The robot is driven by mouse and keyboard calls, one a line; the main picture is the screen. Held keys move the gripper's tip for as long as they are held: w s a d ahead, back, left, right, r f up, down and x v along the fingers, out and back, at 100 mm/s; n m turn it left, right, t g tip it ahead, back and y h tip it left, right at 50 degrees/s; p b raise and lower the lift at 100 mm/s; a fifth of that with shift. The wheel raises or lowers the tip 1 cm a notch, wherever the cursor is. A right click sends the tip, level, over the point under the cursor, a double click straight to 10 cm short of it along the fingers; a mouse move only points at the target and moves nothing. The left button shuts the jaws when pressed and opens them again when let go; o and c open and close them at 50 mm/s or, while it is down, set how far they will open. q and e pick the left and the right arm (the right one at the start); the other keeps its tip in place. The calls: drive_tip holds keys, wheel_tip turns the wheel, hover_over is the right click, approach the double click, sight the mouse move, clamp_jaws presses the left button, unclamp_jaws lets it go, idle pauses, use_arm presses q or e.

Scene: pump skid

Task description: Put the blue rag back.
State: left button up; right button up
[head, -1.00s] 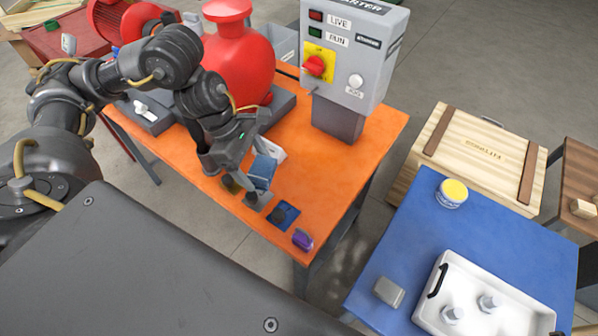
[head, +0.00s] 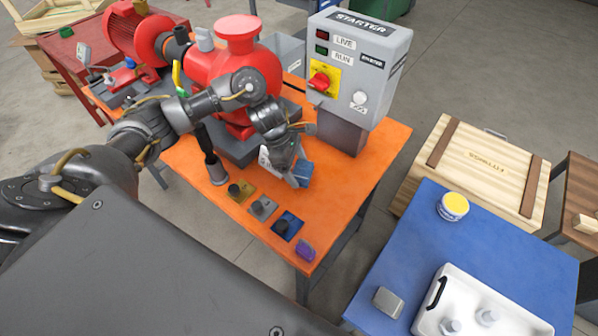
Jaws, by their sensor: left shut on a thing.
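The blue rag (head: 304,174) is a small folded blue piece at the tip of my left gripper (head: 296,173). My left gripper is shut on it, reaching down over the orange table (head: 352,190) between the red pump and the starter box. I cannot tell whether the rag touches the table top. The fingers hide part of the rag. A white piece with dark marks (head: 265,159) shows just left of the gripper, partly hidden. My right gripper is not in view.
The red pump (head: 238,62) and starter box (head: 357,62) stand behind. Yellow (head: 243,195), grey (head: 264,208) and blue (head: 291,229) pads with dark tops lie in front, near a purple item (head: 306,250). A dark-handled tool stands in a holder (head: 217,174). The table's right front is clear.

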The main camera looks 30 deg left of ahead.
sight(295, 167)
use_arm(q)
drive_tip(key=shift+w+d+f, duration=0.1)
drive_tip(key=shift+w+f, duration=0.25)
drive_tip(key=shift+f, duration=0.05)
drive_tip(key=shift+w+f, duration=0.1)
drive_tip(key=shift+f, duration=0.25)
wheel_tip(295, 167, down, 2)
drive_tip(key=shift+p, duration=0.45)
drive_tip(key=shift+f, duration=0.3)
drive_tip(key=shift+f+b, duration=0.25)
drive_tip(key=shift+b, duration=0.05)
drive_tip(key=o, duration=1)
